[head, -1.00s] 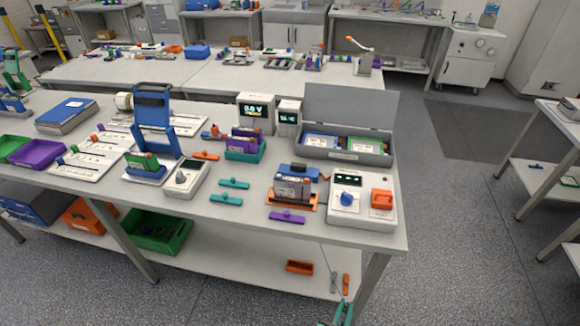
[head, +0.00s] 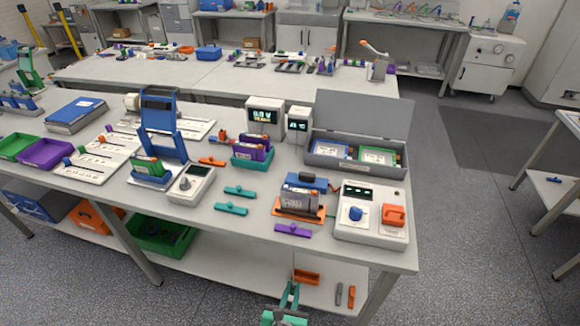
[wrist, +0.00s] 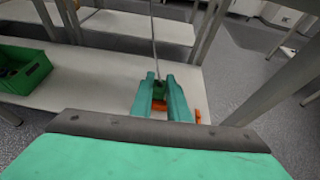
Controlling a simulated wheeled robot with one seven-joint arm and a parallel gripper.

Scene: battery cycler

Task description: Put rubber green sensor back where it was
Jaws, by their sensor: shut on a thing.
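My gripper (head: 290,288) is low in front of the main table, by the lower shelf's front edge. In the wrist view its teal fingers (wrist: 160,90) are shut on a small dark green piece, the green sensor (wrist: 158,92). A thin grey rod or lead rises from it; the thin line also shows in the head view. The fingers hide much of the sensor, and I cannot tell its full shape. I cannot tell which spot it came from.
The table (head: 250,222) holds a white device with a blue knob (head: 372,212), an orange-based battery holder (head: 300,197) and teal bars (head: 231,209). An open grey case (head: 356,157) stands behind. Below, the shelf holds a green bin (head: 163,233) and an orange tray (head: 306,277).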

